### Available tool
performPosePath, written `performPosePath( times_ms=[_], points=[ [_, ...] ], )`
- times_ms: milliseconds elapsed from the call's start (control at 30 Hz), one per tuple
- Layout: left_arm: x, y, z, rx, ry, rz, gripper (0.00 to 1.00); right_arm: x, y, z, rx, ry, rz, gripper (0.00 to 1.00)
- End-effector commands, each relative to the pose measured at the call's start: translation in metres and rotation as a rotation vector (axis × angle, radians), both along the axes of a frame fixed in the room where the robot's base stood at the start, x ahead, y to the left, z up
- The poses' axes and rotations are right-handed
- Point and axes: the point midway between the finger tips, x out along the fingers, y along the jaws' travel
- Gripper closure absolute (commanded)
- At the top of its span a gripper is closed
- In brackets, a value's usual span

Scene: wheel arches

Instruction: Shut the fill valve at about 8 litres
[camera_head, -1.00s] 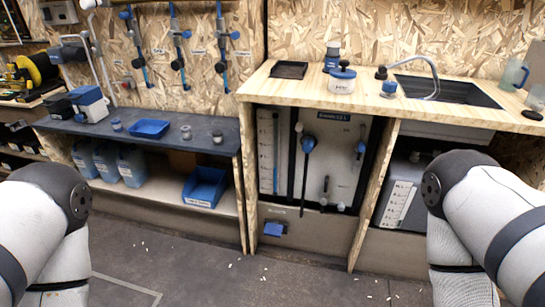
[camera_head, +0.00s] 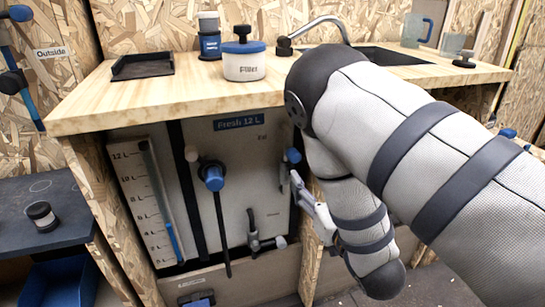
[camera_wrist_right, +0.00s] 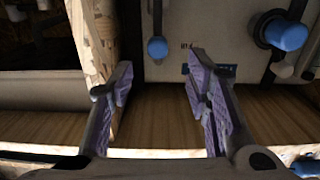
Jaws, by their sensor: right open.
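The fresh-water tank panel, labelled "Fresh 12 L" (camera_head: 240,124), stands under the counter. Its fill valve (camera_head: 293,155) has a blue knob, with its lever running down, beside a small "Fill" label. In the right wrist view the fill valve (camera_wrist_right: 157,47) lies just beyond and between my fingertips, apparently untouched. The litre scale (camera_head: 145,205) is at the panel's left; its sight tube is blue in the lower part, top near the middle marks, exact reading unclear. My right gripper (camera_head: 298,180) is open and empty close to the valve. My left gripper is out of view.
A larger blue-knobbed valve (camera_head: 213,177) with a long dark rod and a small tap (camera_head: 262,244) sit nearby on the panel. The wooden counter (camera_head: 185,100) overhangs it, carrying a filter jar (camera_head: 245,62) and black tray (camera_head: 143,65). A wooden post (camera_wrist_right: 95,40) stands close beside my fingers.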

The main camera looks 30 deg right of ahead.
Motion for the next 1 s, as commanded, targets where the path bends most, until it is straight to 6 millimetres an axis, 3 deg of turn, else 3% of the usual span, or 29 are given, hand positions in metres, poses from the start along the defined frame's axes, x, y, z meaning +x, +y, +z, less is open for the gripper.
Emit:
performPosePath(
  times_ms=[300, 500, 867, 1000],
  points=[
    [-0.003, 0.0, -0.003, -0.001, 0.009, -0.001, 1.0, 0.071, -0.016, 0.003, -0.001, -0.007, 0.001, 0.56],
    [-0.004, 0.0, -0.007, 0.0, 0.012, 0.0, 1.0, 0.105, -0.025, 0.001, 0.0, -0.001, 0.001, 0.56],
    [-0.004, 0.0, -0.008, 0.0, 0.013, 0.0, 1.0, 0.114, -0.027, 0.001, 0.0, 0.001, 0.0, 0.56],
    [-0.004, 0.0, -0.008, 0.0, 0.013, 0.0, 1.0, 0.114, -0.027, 0.001, 0.0, 0.001, 0.0, 0.87]
  ],
)
